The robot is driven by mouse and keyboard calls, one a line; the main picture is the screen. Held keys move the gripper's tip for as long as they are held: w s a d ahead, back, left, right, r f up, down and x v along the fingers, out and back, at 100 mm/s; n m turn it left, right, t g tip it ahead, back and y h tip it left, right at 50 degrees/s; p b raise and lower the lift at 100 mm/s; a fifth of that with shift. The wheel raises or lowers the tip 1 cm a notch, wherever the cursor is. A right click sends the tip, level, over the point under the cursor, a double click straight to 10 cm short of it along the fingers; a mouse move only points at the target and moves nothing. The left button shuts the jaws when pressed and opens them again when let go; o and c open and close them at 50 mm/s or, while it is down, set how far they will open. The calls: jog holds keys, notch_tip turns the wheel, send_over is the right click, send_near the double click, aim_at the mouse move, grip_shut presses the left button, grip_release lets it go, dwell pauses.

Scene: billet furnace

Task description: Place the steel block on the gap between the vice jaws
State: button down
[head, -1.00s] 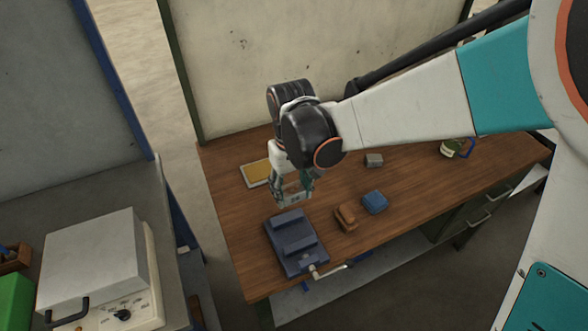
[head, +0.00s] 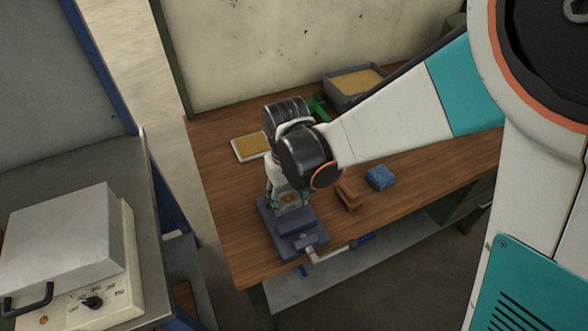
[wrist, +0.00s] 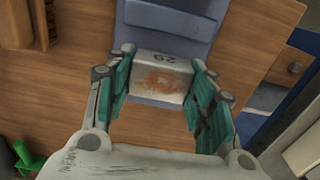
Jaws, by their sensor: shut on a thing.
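The steel block (wrist: 160,76) is a pale grey block with a rusty patch and a dark number on it. My gripper (wrist: 161,70) is shut on it, one teal finger on each side. In the head view my gripper (head: 291,199) is low over the back part of the blue-grey vice (head: 305,240), and the block shows between its fingers. The vice also shows in the wrist view (wrist: 172,20), beyond and beneath the block. The block covers part of the vice, so the jaw gap is partly hidden. I cannot tell whether block and vice touch.
A brown block (head: 348,196) and a blue cloth-like item (head: 380,177) lie right of the vice. A yellow-topped tray (head: 249,147) lies behind left. A grey bin (head: 340,97) and a green object (head: 318,106) are at the back. The vice handle (head: 332,254) sticks out at the front edge.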

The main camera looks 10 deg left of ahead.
aim_at(289, 205)
jog(key=shift+f+b, duration=0.9)
jog(key=shift+f, duration=0.75)
jog(key=shift+f, duration=0.1)
jog(key=shift+f, duration=0.15)
jog(key=c, duration=0.7)
grip_release()
jog(key=shift+r, duration=0.2)
notch_tip(289, 205, up, 12)
jog(key=p, duration=0.8)
